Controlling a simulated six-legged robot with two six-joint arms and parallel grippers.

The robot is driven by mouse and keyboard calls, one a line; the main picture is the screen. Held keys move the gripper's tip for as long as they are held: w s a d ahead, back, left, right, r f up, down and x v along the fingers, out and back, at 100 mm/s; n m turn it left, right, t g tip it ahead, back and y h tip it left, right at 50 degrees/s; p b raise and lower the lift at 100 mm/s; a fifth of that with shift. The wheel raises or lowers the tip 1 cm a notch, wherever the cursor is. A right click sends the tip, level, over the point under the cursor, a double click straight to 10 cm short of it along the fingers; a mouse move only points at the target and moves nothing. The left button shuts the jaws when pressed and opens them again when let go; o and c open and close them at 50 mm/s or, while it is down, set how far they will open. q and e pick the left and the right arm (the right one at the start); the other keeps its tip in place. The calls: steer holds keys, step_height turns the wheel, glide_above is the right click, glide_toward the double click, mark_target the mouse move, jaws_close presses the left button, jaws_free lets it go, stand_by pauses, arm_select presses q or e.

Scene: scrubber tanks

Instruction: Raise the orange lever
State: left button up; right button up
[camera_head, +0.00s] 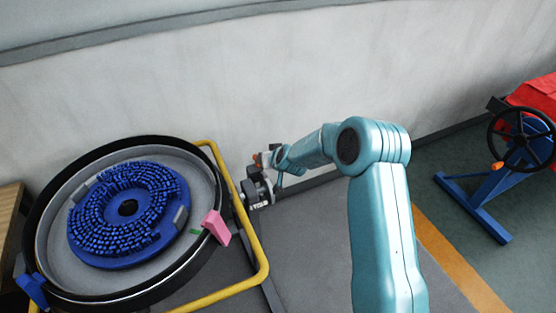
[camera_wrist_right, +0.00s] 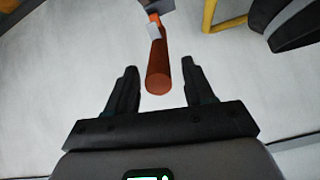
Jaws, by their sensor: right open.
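In the right wrist view the orange lever (camera_wrist_right: 158,65) hangs from a grey fitting at the top. Its rounded near end shows between the dark fingers of my right gripper (camera_wrist_right: 160,72). The fingers are apart, with a visible gap on both sides of the lever. I cannot tell how deep it sits between them. In the head view my teal right arm reaches left to the tank's right side, where a small orange patch (camera_head: 257,160) shows beside the wrist. The gripper's fingers are too small to make out there. My left gripper is not in view.
A round black-rimmed tank (camera_head: 190,262) with a blue brush disc (camera_head: 128,252) stands in a yellow frame (camera_head: 262,262) at left. A pink block (camera_head: 216,227) is on its rim. A pale wall is behind. A blue stand with a black handwheel (camera_head: 492,140) is at right.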

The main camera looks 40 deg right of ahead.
steer(key=v, duration=1.3)
steer(key=shift+d, duration=0.1)
